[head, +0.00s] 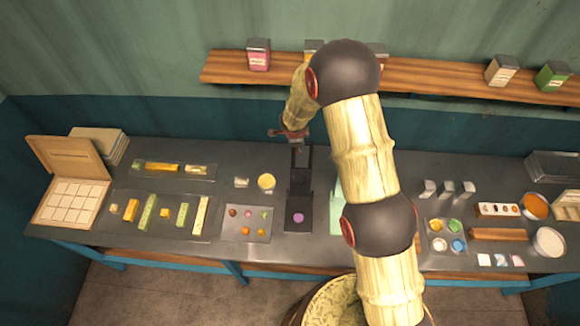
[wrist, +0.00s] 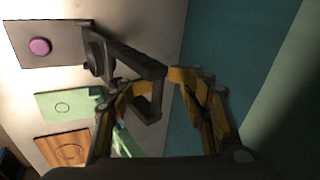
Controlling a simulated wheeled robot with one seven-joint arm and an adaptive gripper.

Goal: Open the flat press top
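The flat press (head: 291,222) is dark, with a purple disc (head: 298,217) lying uncovered on its base. The press top (head: 300,160) stands raised from the base at its rear. In the wrist view the purple disc (wrist: 40,47) shows on the base, and the raised top's dark arm (wrist: 130,60) ends in a bracket-like handle (wrist: 157,88). My gripper (head: 290,134) is at the upper end of the top. In the wrist view my gripper's yellow fingers (wrist: 158,82) are apart, with the handle between them; a narrow gap shows at the right finger. Contact at the left finger is unclear.
A tray of coloured pieces (head: 262,238) lies left of the press, and a pale green plate (head: 337,212) lies right of it, partly hidden by my arm. A wooden shelf (head: 440,84) with tins runs along the wall behind.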

